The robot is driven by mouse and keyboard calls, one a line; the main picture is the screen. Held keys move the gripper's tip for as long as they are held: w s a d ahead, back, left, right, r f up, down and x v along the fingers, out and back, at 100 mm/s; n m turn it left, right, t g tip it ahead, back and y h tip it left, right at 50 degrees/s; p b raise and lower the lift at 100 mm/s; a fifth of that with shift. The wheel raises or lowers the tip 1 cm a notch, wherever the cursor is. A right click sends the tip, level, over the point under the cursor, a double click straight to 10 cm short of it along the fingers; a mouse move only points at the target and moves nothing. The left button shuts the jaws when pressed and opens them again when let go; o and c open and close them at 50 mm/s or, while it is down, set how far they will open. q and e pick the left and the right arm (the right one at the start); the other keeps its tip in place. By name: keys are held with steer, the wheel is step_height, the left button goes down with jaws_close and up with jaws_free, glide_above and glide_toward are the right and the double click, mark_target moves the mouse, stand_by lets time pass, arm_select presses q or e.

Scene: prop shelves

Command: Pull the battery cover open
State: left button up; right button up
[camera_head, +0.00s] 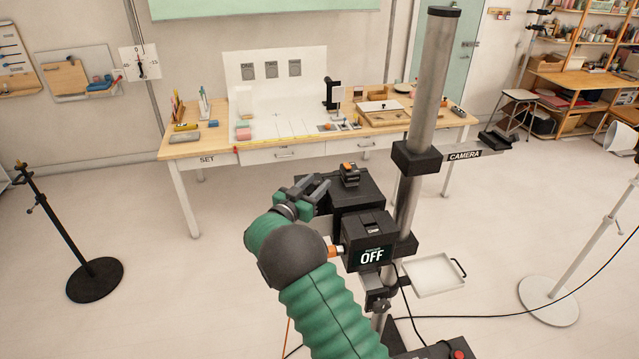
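A black camera-like unit on the pole mount has a screen (371,255) reading "OFF". Behind it is a larger black box (365,189), with a small dark piece with an orange top (349,173) on it. I cannot make out the battery cover as a separate part. My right gripper (320,188) is at the end of the green arm, just left of the black box. Its two dark fingers look apart, with nothing visible between them. I cannot tell whether a finger touches the box. My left gripper is not in view.
A metal pole (429,90) rises right of the unit, with a side arm labelled CAMERA (465,155). A small white tray (432,275) sits lower right. A cable crosses the floor at right. A workbench (215,140) stands behind. The floor at left is mostly clear.

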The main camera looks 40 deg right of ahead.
steer(key=b+v, duration=0.4)
steer(key=v, duration=1)
steer(key=shift+a, duration=0.2)
steer(key=shift+s+d, duration=0.15)
steer(key=shift+d, duration=0.05)
steer(key=s+d+n+t+y+b, duration=0.1)
steer(key=s+n+t+y+b, duration=0.25)
steer(key=s+t+b, duration=0.45)
steer(key=shift+n+g, duration=0.55)
steer(key=shift+g, duration=0.25)
steer(key=x, duration=0.5)
steer(key=p+x, duration=0.1)
steer(key=x, duration=0.5)
steer(key=w+x, duration=0.1)
steer(key=x, duration=0.5)
steer(key=shift+w+a+r, duration=0.1)
steer(key=shift+a+r, duration=0.05)
steer(key=shift+a, duration=0.15)
steer(key=shift+w+d+p, duration=0.3)
steer(key=shift+w, duration=0.1)
steer(key=shift+a, duration=0.1)
